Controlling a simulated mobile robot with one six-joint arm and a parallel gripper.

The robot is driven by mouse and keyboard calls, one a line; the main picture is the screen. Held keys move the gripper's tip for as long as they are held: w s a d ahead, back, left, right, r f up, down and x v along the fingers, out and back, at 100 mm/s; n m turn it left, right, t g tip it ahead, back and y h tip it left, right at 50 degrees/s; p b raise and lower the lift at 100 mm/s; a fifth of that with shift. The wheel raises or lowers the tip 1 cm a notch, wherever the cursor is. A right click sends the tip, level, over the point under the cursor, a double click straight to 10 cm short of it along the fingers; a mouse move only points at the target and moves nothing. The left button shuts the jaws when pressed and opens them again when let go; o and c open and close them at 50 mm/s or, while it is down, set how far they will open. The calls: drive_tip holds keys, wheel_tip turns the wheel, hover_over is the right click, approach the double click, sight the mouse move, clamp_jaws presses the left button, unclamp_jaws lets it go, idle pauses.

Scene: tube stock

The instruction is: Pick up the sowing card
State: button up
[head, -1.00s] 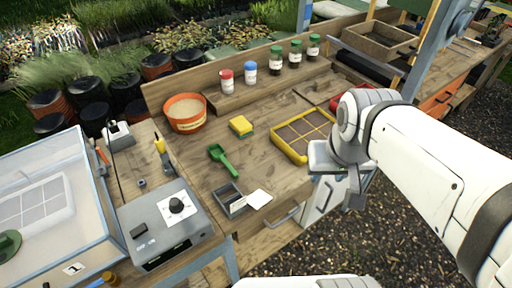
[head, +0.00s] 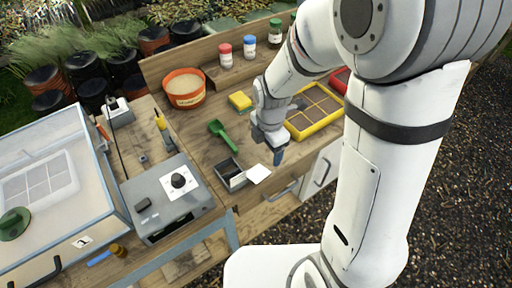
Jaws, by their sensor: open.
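The sowing card (head: 259,173) is a small white card lying on the wooden bench top near its front edge, just right of a small grey open box (head: 231,176). My gripper (head: 278,157) is above the bench, slightly right of the card and behind it in the picture, pointing down. It is open and holds nothing that I can see. The gap between the fingers is small in this view, and the gripper looks apart from the card.
A green scoop (head: 222,134) and a yellow sponge (head: 240,101) lie behind the card. A yellow seed tray (head: 319,122) is to the right, partly behind my arm. A grey device (head: 164,203) and a clear-lidded box (head: 52,190) stand at left. An orange pot (head: 184,92) is further back.

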sight(262, 170)
drive_tip(key=a+f+n, duration=0.2)
drive_tip(key=f+n, duration=0.1)
drive_tip(key=shift+w+f+n, duration=0.15)
drive_tip(key=shift+n, duration=0.15)
wheel_tip(262, 170, down, 2)
drive_tip(key=shift+f, duration=0.2)
drive_tip(key=f, duration=0.1)
drive_tip(key=f+p, duration=0.1)
drive_tip(key=f, duration=0.2)
drive_tip(key=shift+w+d+p, duration=0.2)
drive_tip(key=shift+d+p, duration=0.15)
drive_tip(key=shift+p, duration=0.05)
drive_tip(key=shift+f, duration=0.7)
drive_tip(key=shift+f, duration=0.15)
drive_tip(key=shift+c, duration=0.3)
drive_tip(key=c, duration=1.1)
